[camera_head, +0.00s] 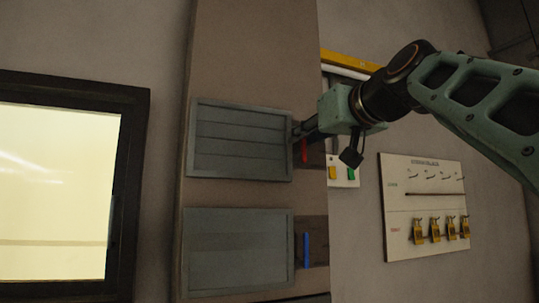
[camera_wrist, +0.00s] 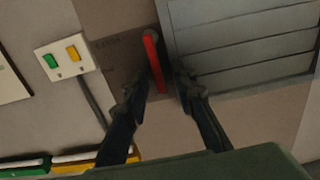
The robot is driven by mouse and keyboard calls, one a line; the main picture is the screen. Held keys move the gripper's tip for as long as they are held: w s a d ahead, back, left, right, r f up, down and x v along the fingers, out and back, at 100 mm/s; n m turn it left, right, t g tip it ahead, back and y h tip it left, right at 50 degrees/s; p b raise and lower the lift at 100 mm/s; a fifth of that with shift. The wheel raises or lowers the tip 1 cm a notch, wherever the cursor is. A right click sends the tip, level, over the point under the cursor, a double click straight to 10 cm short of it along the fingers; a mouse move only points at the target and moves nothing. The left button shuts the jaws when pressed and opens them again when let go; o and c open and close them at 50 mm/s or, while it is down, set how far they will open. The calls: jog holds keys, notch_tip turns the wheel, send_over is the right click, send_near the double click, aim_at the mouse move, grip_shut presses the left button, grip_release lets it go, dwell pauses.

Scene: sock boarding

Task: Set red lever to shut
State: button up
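The red lever (camera_head: 304,152) is a short bar at the right edge of the upper grey slatted panel (camera_head: 240,140). In the head view it points roughly downward, its upper part hidden by my gripper (camera_head: 299,130). In the wrist view the red lever (camera_wrist: 155,62) runs from a round pivot toward the space between my fingertips. My gripper (camera_wrist: 158,88) is open, one finger on each side of the lever's free end. I cannot tell whether either finger touches it. The slatted panel (camera_wrist: 245,45) lies just beside the right finger in the wrist view.
Below are a plainer grey panel (camera_head: 236,250) and a blue lever (camera_head: 306,250). A switch plate (camera_wrist: 66,58) with green and yellow buttons is near the lever. A white board (camera_head: 424,205) with yellow padlocks hangs at right. A bright window (camera_head: 120,190) is at left.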

jog(key=v, duration=1.2)
notch_tip(320, 180, down, 16)
jog(key=w+a+m+g+h, duration=0.1)
jog(key=w+a+g, duration=0.1)
jog(key=g, duration=0.1)
jog(key=s+f+m+g+h, duration=0.1)
jog(key=s+f+g, duration=0.2)
jog(key=f, duration=1.1)
jog(key=s+f+m+g+h, duration=0.1)
jog(key=s+f, duration=0.5)
jog(key=f, duration=0.8)
jog(key=s+f+g+h, duration=0.2)
jog(key=s+f+g, duration=0.2)
jog(key=f, duration=1)
jog(key=shift+s+a+f+m+g+h, duration=0.25)
jog(key=shift+s+m+g+h, duration=0.05)
jog(key=shift+s+m, duration=0.1)
jog(key=shift+a, duration=0.15)
